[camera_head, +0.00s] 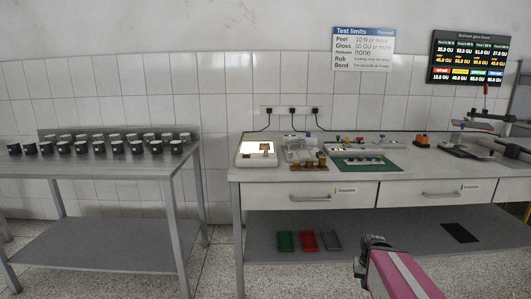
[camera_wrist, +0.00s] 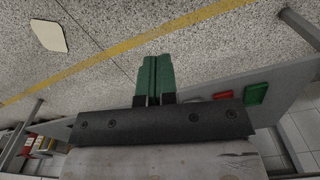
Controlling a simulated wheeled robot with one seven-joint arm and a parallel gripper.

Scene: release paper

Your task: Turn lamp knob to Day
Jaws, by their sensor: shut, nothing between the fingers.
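A lit white lamp box (camera_head: 257,153) stands at the left end of the right bench's top. A small brown piece lies on its bright face. I cannot make out its knob or any Day mark at this size. My gripper (camera_head: 374,241) shows at the lower right of the head view, in front of the bench and well apart from the lamp box. In the wrist view its green fingers (camera_wrist: 157,62) are together with nothing between them. The lamp box cannot be made out in the wrist view.
The right bench (camera_head: 410,182) also bears trays, small bottles and a stand at its right. Its lower shelf (camera_head: 390,250) holds red, green and grey trays. The left table (camera_head: 100,165) carries several dark cups. A gap of floor separates the two.

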